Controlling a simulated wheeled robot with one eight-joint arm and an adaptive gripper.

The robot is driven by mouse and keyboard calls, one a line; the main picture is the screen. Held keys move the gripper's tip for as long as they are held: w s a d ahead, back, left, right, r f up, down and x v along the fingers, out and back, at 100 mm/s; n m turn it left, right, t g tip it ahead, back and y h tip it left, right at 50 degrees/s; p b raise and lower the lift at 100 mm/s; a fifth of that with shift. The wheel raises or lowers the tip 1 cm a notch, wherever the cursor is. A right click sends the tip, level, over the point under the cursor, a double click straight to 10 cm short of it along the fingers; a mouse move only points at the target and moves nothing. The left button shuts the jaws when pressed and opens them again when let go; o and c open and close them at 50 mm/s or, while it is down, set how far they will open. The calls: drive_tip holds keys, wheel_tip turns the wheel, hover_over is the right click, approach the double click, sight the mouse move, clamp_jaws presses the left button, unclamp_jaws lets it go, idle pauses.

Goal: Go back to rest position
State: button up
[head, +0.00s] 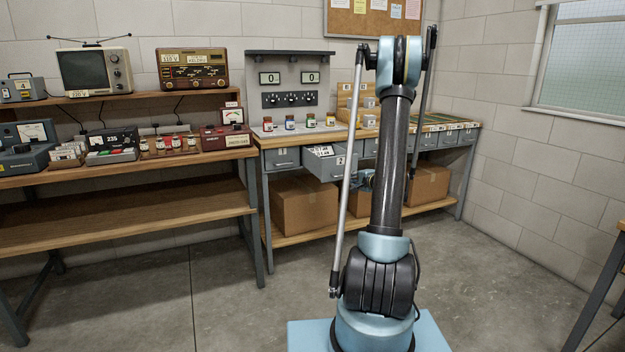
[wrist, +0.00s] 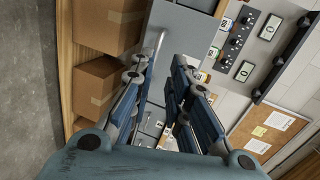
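My gripper (wrist: 160,75) shows in the wrist view with its two blue fingers spread apart and nothing between them. The wrist view is turned on its side, and grey drawer fronts show beyond the fingers. In the head view my arm stands upright in front of the back workbench (head: 262,143) and hides part of it. The gripper is mostly hidden behind the arm there. The drawer marked 2 (head: 340,161) is pulled out, and I see light labels or cards inside it.
Cardboard boxes (head: 304,205) stand on the lower shelf. Small jars (head: 290,122) stand on the bench top before a panel with two displays (head: 290,78). A left bench (head: 120,170) holds instruments. A table edge (head: 620,226) is at far right. The floor (head: 230,300) between is clear.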

drive_tip(key=s+a+r+n+g, duration=0.35)
drive_tip(key=s+a, duration=0.35)
drive_tip(key=s, duration=0.5)
drive_tip(key=s+a+r+n+g, duration=0.2)
drive_tip(key=s+a+n+g, duration=0.4)
drive_tip(key=s, duration=0.5)
drive_tip(key=s+d+f+n+h, duration=0.1)
drive_tip(key=s+f, duration=0.1)
drive_tip(key=s, duration=0.7)
drive_tip(key=s+d+f+n+g+h, duration=0.1)
drive_tip(key=s+f+h, duration=0.1)
drive_tip(key=s, duration=0.8)
drive_tip(key=s+d+f+n+g+h, duration=0.1)
drive_tip(key=s+f+n+h, duration=0.1)
drive_tip(key=s, duration=0.7)
drive_tip(key=shift+s+d+f, duration=0.15)
drive_tip(key=shift+s+f, duration=0.15)
drive_tip(key=shift+g, duration=0.25)
drive_tip(key=shift+w+f, duration=0.2)
drive_tip(key=shift+w, duration=0.25)
